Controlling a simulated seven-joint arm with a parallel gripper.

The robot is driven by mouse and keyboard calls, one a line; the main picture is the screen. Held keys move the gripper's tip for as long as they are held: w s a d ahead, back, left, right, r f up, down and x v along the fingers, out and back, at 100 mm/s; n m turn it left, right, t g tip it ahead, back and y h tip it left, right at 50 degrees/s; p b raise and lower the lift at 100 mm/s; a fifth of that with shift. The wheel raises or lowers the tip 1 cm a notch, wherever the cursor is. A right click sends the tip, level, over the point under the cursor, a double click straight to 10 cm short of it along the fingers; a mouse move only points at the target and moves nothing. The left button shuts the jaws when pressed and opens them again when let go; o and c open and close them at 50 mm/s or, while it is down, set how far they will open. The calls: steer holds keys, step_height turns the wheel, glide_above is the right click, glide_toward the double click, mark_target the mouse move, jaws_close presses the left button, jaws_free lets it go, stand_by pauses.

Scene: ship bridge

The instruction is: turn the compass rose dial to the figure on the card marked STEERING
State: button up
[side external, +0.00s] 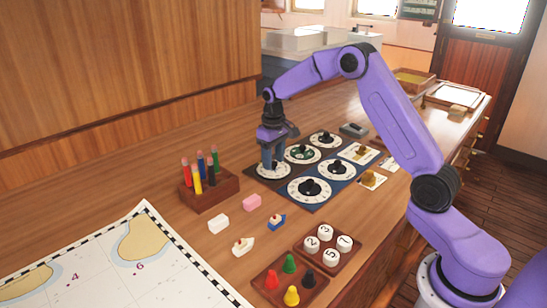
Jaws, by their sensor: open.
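A dark panel (322,197) on the wooden bench carries several round white dials with dark knobs. One dial (292,148) near the panel's back left has a green centre; I cannot tell for sure which one is the compass rose. My gripper (272,163) points down at the leftmost dial (260,172), its open fingers at that dial's knob and hiding much of it. Whether they touch the knob is not clear. Several white cards (374,187) lie at the panel's right, some under brass-coloured pieces. Their writing is too small to read, so the STEERING card cannot be picked out.
A wooden holder (213,194) with coloured sticks stands left of the panel. Trays of numbered discs (343,257) and coloured pegs (273,297) sit near the front edge. A chart (110,275) covers the left foreground.

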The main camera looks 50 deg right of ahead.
steer(key=shift+c, duration=0.4)
jaws_close()
steer(key=shift+m, duration=0.3)
steer(key=shift+m, duration=2.6)
steer(key=shift+o, duration=0.4)
jaws_free()
steer(key=shift+r, duration=0.1)
